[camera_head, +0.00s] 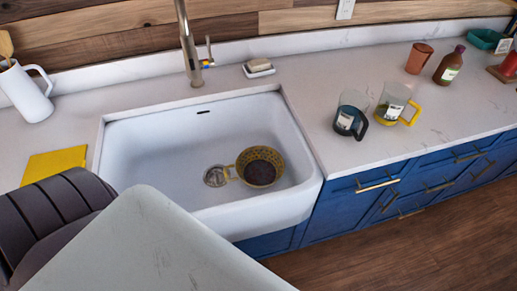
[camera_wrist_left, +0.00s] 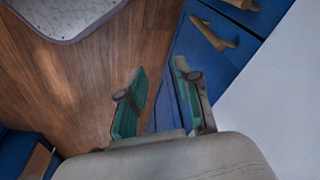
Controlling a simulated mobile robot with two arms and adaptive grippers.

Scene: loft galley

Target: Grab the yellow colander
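The yellow colander (camera_head: 260,166) sits in the white sink (camera_head: 222,131), toward its right side, beside the round drain. It looks like a round perforated bowl with a dark inside, and a short handle points left toward the drain. Neither gripper shows in the head view. In the left wrist view my left gripper (camera_wrist_left: 159,75) has its two green-grey fingers apart with nothing between them. It is in front of the blue cabinets, over the wooden floor, away from the colander. My right gripper is not in view.
A tap (camera_head: 188,45) stands behind the sink. A soap dish (camera_head: 258,68) is at its back right. Two glass mugs, one dark-handled (camera_head: 351,114) and one yellow-handled (camera_head: 395,103), stand on the right counter.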

